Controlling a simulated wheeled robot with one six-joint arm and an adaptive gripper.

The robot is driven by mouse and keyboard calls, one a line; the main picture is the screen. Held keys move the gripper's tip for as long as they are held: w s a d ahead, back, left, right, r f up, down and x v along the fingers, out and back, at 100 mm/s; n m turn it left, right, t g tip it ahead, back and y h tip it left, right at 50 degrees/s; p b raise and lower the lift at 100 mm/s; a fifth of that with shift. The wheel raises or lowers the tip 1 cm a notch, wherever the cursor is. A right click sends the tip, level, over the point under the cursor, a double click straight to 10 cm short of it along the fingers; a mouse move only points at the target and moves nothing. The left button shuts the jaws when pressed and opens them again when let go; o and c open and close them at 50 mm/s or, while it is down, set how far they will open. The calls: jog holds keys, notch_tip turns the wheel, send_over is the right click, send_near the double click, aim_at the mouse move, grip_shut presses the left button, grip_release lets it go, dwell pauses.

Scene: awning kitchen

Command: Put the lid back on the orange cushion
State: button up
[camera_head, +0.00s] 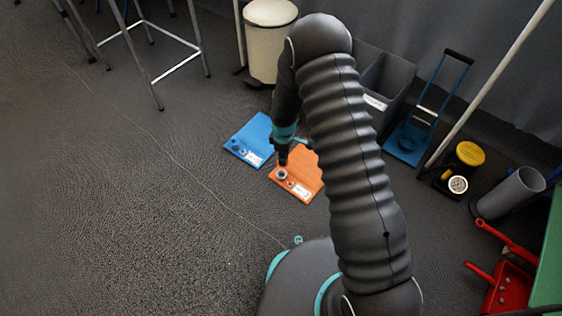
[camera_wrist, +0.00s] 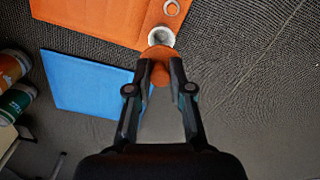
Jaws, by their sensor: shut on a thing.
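The orange cushion (camera_head: 303,168) lies flat on the floor, and it also shows at the top of the wrist view (camera_wrist: 90,12). A pale round neck with a dark opening (camera_wrist: 161,36) sits at its corner; in the head view this neck (camera_head: 282,174) is just below my gripper (camera_head: 283,158). In the wrist view my gripper (camera_wrist: 160,74) is shut on a small orange lid (camera_wrist: 157,53). The lid appears right beside the neck and overlaps its near edge. I cannot tell whether they touch.
A blue cushion (camera_head: 248,138) lies beside the orange one. A white bin (camera_head: 268,40), a dark crate (camera_head: 388,75) and a blue trolley (camera_head: 410,140) stand behind. A grey cylinder (camera_head: 510,193) and red dustpan (camera_head: 508,288) lie right.

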jog(key=shift+a+f+n, duration=0.35)
jog(key=shift+f+n, duration=0.05)
jog(key=shift+f, duration=0.15)
jog(key=shift+f+b, duration=1.9)
jog(key=shift+f, duration=1.2)
jog(key=shift+f, duration=0.15)
jog(key=o, duration=1.3)
jog(key=shift+r+p, duration=1.65)
jog(key=shift+r, duration=1.85)
